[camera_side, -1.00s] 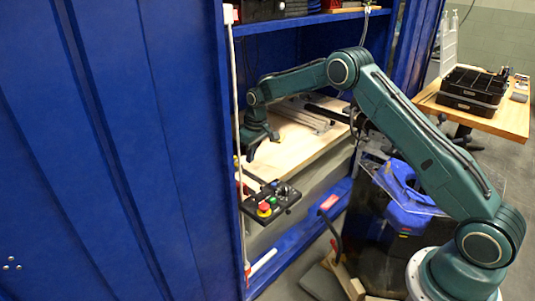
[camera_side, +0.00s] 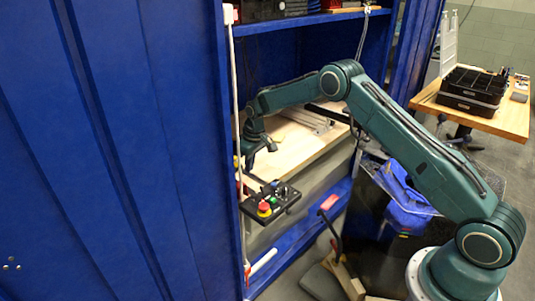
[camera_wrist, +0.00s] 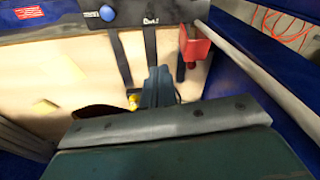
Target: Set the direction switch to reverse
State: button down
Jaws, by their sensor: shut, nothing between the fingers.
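A small black control box (camera_side: 282,203) sticks out at the front edge of the bench in the side view. In the wrist view my gripper (camera_wrist: 160,76) is shut and empty, pointing across the pale bench surface.
The wooden bench (camera_side: 300,150) stands inside a blue cabinet (camera_side: 130,150), whose tall wall is close to the gripper's left. Metal rails (camera_side: 312,120) lie on the bench. The wrist view shows a red block-like part (camera_wrist: 196,45) and a panel with a blue button (camera_wrist: 107,13).

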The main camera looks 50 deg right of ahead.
aim_at(261, 187)
jog(key=f, duration=0.4)
jog(key=w+f, duration=0.1)
jog(key=f, duration=0.1)
jog(key=shift+a+f, duration=0.25)
jog(key=shift+f, duration=0.15)
jog(key=shift+s+d+r, duration=0.15)
jog(key=shift+s, duration=0.5)
jog(key=shift+s+d+r, duration=0.1)
jog(key=shift+s+r, duration=0.1)
jog(key=shift+s, duration=0.45)
jog(key=shift+s+d+r, duration=0.15)
jog(key=shift+s, duration=0.5)
jog(key=shift+s+r+t, duration=0.15)
jog(key=shift+s+t, duration=0.2)
jog(key=shift+t, duration=0.4)
jog(key=shift+s+r+t, duration=0.1)
jog(key=shift+s+t, duration=0.2)
jog(key=shift+t, duration=0.45)
jog(key=shift+s, duration=0.35)
dwell(0.5)
jog(key=shift+s+r+t, duration=0.1)
jog(key=shift+s+t, duration=0.1)
jog(key=shift+t, duration=0.5)
jog(key=shift+s+t, duration=0.2)
jog(key=shift+t, duration=0.5)
jog(key=shift+w, duration=0.15)
jog(key=shift+w+f, duration=0.4)
jog(key=shift+w, duration=0.1)
